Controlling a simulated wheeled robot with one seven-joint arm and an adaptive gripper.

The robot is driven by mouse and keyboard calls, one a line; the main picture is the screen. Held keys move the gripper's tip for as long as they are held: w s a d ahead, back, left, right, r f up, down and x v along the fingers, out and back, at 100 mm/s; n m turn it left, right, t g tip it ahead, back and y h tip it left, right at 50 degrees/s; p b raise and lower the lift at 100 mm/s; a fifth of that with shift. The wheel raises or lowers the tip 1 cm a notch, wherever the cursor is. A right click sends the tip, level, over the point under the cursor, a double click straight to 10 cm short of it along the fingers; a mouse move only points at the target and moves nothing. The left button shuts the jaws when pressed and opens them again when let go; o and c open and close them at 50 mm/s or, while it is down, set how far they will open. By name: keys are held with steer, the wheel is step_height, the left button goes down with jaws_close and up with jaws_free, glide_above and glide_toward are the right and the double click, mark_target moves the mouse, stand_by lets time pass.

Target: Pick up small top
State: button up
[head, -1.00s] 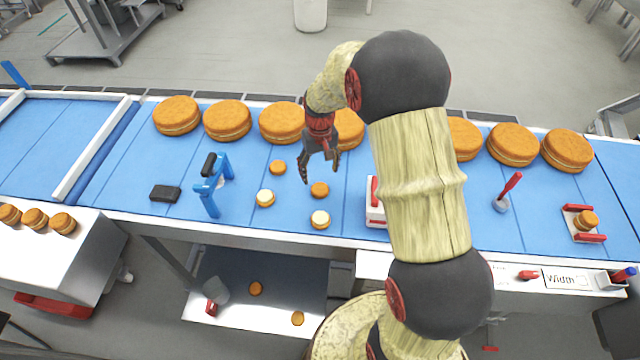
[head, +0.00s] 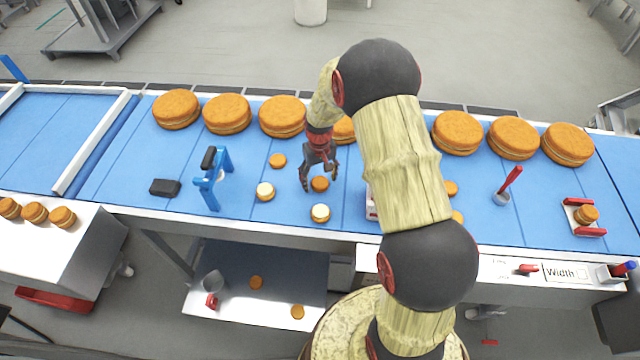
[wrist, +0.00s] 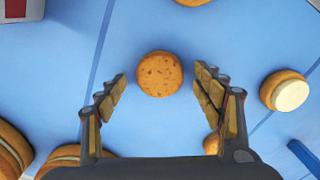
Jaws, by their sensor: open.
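A small plain brown top (head: 320,184) lies flat on the blue belt. In the wrist view this small top (wrist: 160,74) sits ahead of and between the spread fingers, touching neither. My gripper (head: 320,179) is open and empty, pointing down over it. Another small plain round (head: 277,160) lies further back to the left; in the wrist view it is partly hidden by the right finger. Two cream-topped small rounds lie close by, one to the left (head: 265,191) and one in front (head: 320,212).
Several large filled rounds (head: 227,114) line the belt's back edge. A blue frame (head: 213,180) stands left, beside a black block (head: 165,187). A white-and-red fixture (head: 371,205) is partly hidden by my arm. More small rounds (head: 451,188) lie right of my arm.

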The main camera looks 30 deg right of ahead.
steer(key=shift+c, duration=0.9)
steer(key=c, duration=0.7)
steer(key=shift+r, duration=0.1)
